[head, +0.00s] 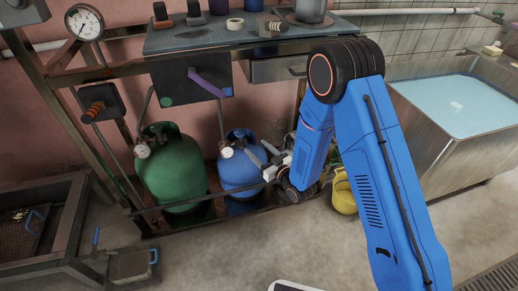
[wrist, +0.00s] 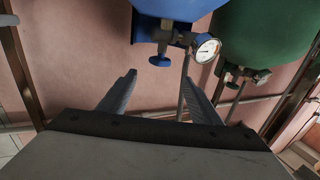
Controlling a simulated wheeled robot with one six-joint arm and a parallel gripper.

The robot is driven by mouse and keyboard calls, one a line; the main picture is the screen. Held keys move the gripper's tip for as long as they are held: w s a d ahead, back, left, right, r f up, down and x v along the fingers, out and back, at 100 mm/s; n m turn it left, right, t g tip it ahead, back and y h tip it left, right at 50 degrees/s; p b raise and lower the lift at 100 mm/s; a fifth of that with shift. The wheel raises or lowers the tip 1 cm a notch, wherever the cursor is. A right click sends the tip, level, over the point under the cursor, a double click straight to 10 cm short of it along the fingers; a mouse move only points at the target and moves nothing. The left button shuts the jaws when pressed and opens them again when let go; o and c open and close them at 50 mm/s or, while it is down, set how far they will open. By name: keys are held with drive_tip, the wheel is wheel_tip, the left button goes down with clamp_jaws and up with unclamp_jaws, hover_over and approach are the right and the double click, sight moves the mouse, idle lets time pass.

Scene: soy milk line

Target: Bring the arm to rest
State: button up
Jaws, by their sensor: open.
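My blue arm (head: 350,120) reaches up from the lower right, bends at a black joint and comes down toward the lower shelf of the rack. My gripper (head: 258,158) is at the right side of the blue gas cylinder (head: 236,176), close in front of it. The wrist view shows the two grey fingers of my gripper (wrist: 158,82) spread apart with nothing between them. In that view the scene is upside down, with the blue cylinder (wrist: 175,8) and its gauge (wrist: 207,48) beyond the fingertips. I cannot tell whether a finger touches it.
A green gas cylinder (head: 172,172) stands left of the blue one. A steel rail (head: 190,203) crosses in front of both. The rack top (head: 195,38) holds tools and tape. A yellow container (head: 343,195) stands beside my arm. A water-filled steel tank (head: 455,105) is at right.

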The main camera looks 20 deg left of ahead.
drive_tip(key=w+d+r+m+h, duration=0.2)
drive_tip(key=w+d+r+h, duration=0.4)
drive_tip(key=d+r, duration=0.55)
drive_tip(key=s+d+r+m+h, duration=0.2)
drive_tip(key=d+r, duration=0.3)
drive_tip(key=d, duration=0.4)
drive_tip(key=s+d+r+m+h, duration=0.1)
drive_tip(key=s+d+r+h, duration=0.1)
drive_tip(key=d+r, duration=0.5)
drive_tip(key=s+d+r+m+g+h, duration=0.1)
drive_tip(key=s+d+r+m+h, duration=0.1)
drive_tip(key=s+d, duration=0.55)
drive_tip(key=s+d+r+m+g+h, duration=0.1)
drive_tip(key=s+d+r+g, duration=0.1)
drive_tip(key=s+d, duration=0.6)
drive_tip(key=s+d+m+g, duration=0.1)
drive_tip(key=s+d, duration=0.2)
drive_tip(key=s, duration=0.7)
drive_tip(key=s+d+r+m+g+h, duration=0.1)
drive_tip(key=s+d, duration=0.3)
drive_tip(key=s, duration=0.6)
drive_tip(key=shift+m+g, duration=0.3)
drive_tip(key=shift+g, duration=0.2)
